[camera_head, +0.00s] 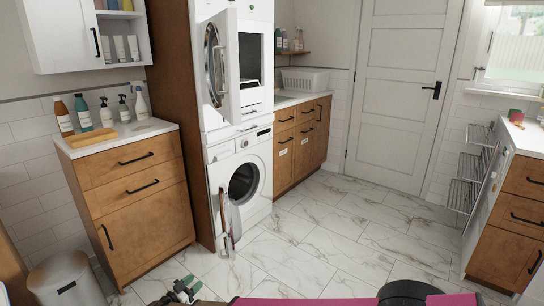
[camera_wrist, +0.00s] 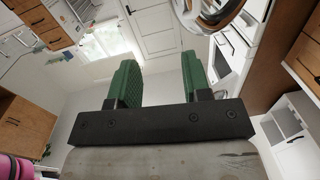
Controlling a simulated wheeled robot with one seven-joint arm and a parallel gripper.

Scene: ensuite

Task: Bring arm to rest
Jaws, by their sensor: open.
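My gripper (camera_wrist: 160,78) shows in the wrist view with its two green fingers apart and nothing between them. In the camera_head view my gripper (camera_head: 182,291) is low at the bottom edge, left of centre, partly cut off by the frame. It is above the marble floor, in front of the washing machine (camera_head: 243,178). My pink and black arm runs along the bottom edge to the right.
The upper machine's round door (camera_head: 215,62) stands open. A wooden cabinet (camera_head: 137,205) with bottles stands at left, beside a bin (camera_head: 64,280). A drawer unit (camera_head: 512,215) and a wire rack (camera_head: 470,170) are at right. The middle floor (camera_head: 330,232) is clear up to the closed white door (camera_head: 402,90).

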